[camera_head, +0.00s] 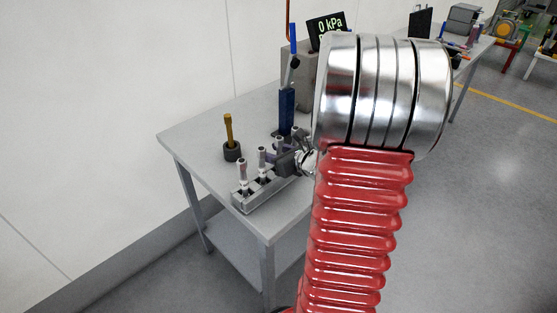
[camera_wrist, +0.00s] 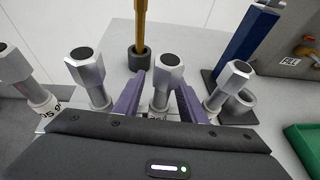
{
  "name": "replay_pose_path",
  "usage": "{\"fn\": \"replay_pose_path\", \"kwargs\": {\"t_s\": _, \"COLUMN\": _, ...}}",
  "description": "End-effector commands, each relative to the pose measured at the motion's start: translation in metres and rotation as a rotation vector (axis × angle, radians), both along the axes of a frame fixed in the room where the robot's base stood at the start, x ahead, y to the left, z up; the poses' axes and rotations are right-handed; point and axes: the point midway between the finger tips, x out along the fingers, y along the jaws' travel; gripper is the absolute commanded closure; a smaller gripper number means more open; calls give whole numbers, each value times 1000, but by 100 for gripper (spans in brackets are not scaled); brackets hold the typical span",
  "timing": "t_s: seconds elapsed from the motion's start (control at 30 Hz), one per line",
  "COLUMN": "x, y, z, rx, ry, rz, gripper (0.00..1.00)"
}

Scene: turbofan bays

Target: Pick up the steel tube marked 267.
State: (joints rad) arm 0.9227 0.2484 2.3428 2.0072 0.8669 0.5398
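Several steel tubes with hexagonal heads stand upright in a row. In the wrist view a middle tube (camera_wrist: 164,82) stands between the two purple fingers of my gripper (camera_wrist: 161,98). The fingers are apart, one on each side of it, with narrow gaps showing. Other tubes stand to its left (camera_wrist: 88,76), far left (camera_wrist: 18,66) and right (camera_wrist: 230,84). Paper labels on them are partly hidden, and I cannot read 267 on any. In the head view the tubes (camera_head: 242,172) stand in a metal rack (camera_head: 262,194), with my gripper (camera_head: 281,160) low beside the far ones.
The rack stands on a grey table (camera_head: 192,142) near its front edge. Behind it are a brass-coloured rod in a dark round base (camera_head: 232,152) and a blue post (camera_head: 286,108). A green tray (camera_wrist: 304,145) is at the right in the wrist view. My arm hides the table's right part.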

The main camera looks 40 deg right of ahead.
Motion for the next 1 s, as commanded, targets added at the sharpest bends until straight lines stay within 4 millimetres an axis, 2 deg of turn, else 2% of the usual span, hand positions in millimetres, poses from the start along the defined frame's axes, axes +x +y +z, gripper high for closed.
{"fn": "replay_pose_path", "kwargs": {"t_s": 0.53, "x": 0, "y": 0, "z": 0, "rx": -1, "ry": 0, "rz": -1, "gripper": 63}}
{"fn": "replay_pose_path", "kwargs": {"t_s": 1.0, "x": 1, "y": 0, "z": 0, "rx": -1, "ry": 0, "rz": 0, "gripper": 96}}
